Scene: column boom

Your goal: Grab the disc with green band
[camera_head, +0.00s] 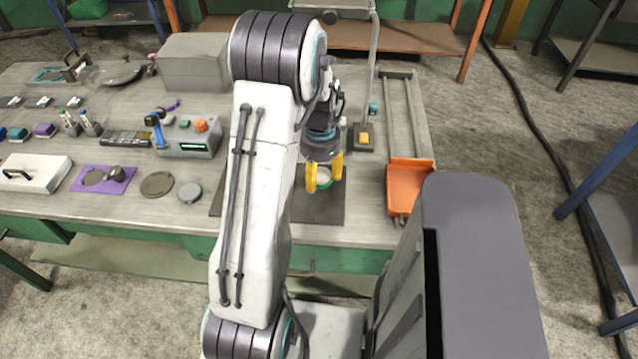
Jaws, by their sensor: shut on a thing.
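The disc with green band (323,179) is a small pale disc with a green edge, low over the dark mat (320,210) on the workbench. My gripper (325,180) has yellow fingers and points down. Its fingers are on both sides of the disc and shut on it. I cannot tell whether the disc touches the mat or hangs just above it. My arm hides part of the mat to the left of the disc.
An orange tray (408,185) on rails lies right of the mat. A grey device (187,140), a grey disc (190,192), a brown disc (157,184) and a purple mat (103,179) are to the left. A thin post with a yellow-topped base (364,139) stands behind.

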